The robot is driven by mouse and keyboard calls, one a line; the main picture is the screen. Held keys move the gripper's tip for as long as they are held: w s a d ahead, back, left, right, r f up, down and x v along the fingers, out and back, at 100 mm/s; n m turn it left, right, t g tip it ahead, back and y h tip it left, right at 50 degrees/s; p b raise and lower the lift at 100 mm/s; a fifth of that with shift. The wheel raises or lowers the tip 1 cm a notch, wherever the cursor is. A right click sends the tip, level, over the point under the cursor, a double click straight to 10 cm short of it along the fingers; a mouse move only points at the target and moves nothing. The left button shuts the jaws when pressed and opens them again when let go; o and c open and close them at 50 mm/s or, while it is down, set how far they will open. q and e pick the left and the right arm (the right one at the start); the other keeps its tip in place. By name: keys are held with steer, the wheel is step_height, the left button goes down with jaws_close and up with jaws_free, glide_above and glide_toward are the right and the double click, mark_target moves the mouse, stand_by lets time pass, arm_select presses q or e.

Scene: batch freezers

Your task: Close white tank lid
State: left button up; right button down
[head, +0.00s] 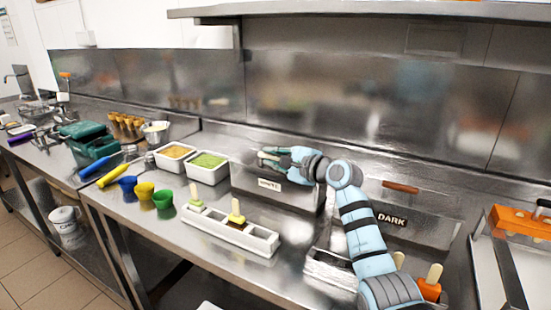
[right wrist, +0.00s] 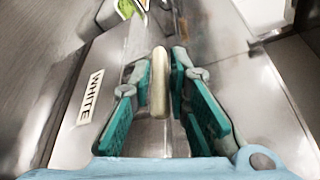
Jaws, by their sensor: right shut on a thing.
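The white tank (head: 262,197) is a steel box with a "WHITE" label, standing on the counter near its back. Its label also shows in the right wrist view (right wrist: 90,97). My right gripper (head: 272,157) is over the tank's top, reaching in from the right. In the right wrist view its teal finger pads are on either side of the pale, cream-coloured lid handle (right wrist: 159,82), and the gripper is shut on it. The lid is mostly hidden by the gripper, and I cannot tell how it sits on the tank. My left gripper is not in view.
A steel tank labelled "DARK" (head: 420,226), with a brown handle (head: 400,187), stands to the right. Green (head: 208,165) and orange (head: 175,155) topping tins stand to the left. A white popsicle mould (head: 222,228) lies in front. A shelf (head: 380,10) hangs above.

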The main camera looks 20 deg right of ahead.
steer(key=shift+s+a+f+g, duration=0.15)
steer(key=shift+f+g, duration=0.15)
steer(key=shift+f, duration=0.45)
steer(key=c, duration=1.6)
jaws_free()
steer(key=shift+s, duration=0.1)
steer(key=shift+c, duration=0.2)
steer(key=shift+r, duration=0.2)
steer(key=shift+r, duration=0.1)
